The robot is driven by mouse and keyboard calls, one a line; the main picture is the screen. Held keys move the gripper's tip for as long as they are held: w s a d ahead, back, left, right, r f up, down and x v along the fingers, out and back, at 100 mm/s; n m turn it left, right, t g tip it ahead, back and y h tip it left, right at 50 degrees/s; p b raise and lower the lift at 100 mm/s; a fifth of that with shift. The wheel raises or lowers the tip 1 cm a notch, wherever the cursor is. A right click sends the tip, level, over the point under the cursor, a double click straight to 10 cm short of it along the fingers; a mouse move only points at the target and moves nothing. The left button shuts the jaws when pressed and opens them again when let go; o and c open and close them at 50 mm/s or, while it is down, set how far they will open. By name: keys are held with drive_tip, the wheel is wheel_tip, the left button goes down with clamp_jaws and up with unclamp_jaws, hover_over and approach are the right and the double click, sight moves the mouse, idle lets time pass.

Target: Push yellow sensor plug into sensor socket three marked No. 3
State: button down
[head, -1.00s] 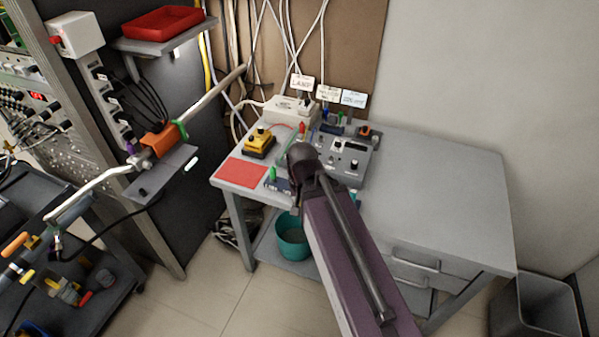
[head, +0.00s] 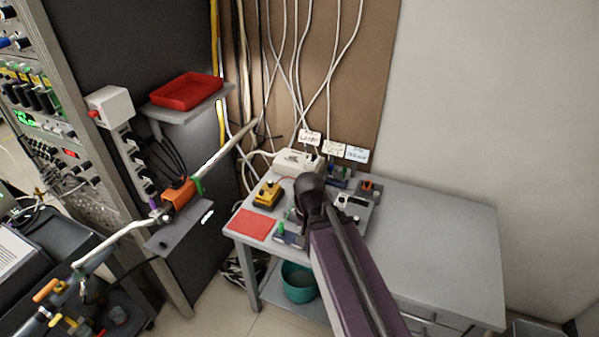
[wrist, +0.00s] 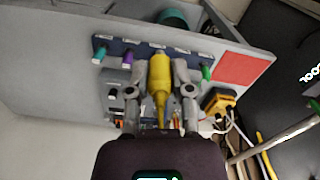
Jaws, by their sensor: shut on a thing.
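The yellow sensor plug (wrist: 160,82) is held between the fingers of my gripper (wrist: 162,70) in the wrist view. The dark blue sensor socket strip (wrist: 146,50) lies beyond it, with a teal plug (wrist: 100,54), a purple plug (wrist: 128,56) and a green plug (wrist: 207,72) along it. The yellow plug's far end overlaps the strip between the purple and green plugs. It hides the socket there, and I cannot tell whether it touches. The strip's labels are too small to read. In the head view my arm hides the gripper and most of the strip (head: 290,238).
The grey table (head: 440,225) is clear on its right. A red mat (head: 252,223) and a yellow box (head: 267,194) lie left of my arm. A grey control box (head: 362,202) stands behind it. A teal bin (head: 298,283) is below the table.

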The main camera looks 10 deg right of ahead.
drive_tip(key=shift+r+p, duration=1.7)
drive_tip(key=shift+r, duration=0.65)
drive_tip(key=shift+s+f, duration=0.1)
